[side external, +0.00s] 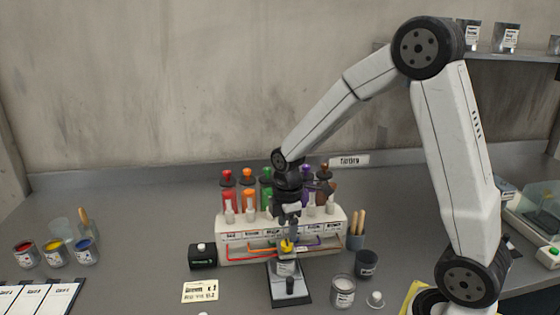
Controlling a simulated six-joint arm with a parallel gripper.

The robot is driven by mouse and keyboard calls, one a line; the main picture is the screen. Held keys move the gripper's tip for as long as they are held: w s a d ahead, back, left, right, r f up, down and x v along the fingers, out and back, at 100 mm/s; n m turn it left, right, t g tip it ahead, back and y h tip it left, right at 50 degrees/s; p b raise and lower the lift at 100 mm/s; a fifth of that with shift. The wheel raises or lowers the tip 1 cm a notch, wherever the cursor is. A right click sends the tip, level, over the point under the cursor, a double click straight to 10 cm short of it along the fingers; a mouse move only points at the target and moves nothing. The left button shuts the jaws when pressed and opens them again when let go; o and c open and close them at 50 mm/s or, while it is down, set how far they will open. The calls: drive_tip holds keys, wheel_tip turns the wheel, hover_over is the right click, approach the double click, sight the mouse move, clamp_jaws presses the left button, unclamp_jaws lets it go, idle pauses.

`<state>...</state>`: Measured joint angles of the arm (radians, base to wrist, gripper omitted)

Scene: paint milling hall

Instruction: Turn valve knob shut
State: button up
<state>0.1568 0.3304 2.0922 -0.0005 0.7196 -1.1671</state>
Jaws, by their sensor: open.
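A white dispenser rack (235,256) stands mid-table with a row of coloured tubes topped by valve knobs. The red knob (227,173), orange knob (248,174), green knob (266,172) and purple knob (306,170) show; a brown knob (324,168) is at the right end. My gripper (291,222) points down in front of the rack, between the green and purple tubes, and hides what is behind it. Its jaws are open, small in view; whether they surround a knob I cannot tell. Just below it, something yellow (287,245) shows at a small cup (286,266) on a dark-based stand (290,299).
A black box with a white button (202,257) and a yellow card (200,291) lie left. A white-filled jar (342,291), dark cup (366,264) and brush holder (355,240) stand close right. Paint cans (55,252) are far left. The table between the cans and rack is mostly clear.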

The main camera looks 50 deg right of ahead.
sight(287, 243)
drive_tip(key=shift+f, duration=2.35)
drive_tip(key=shift+c, duration=0.2)
clamp_jaws()
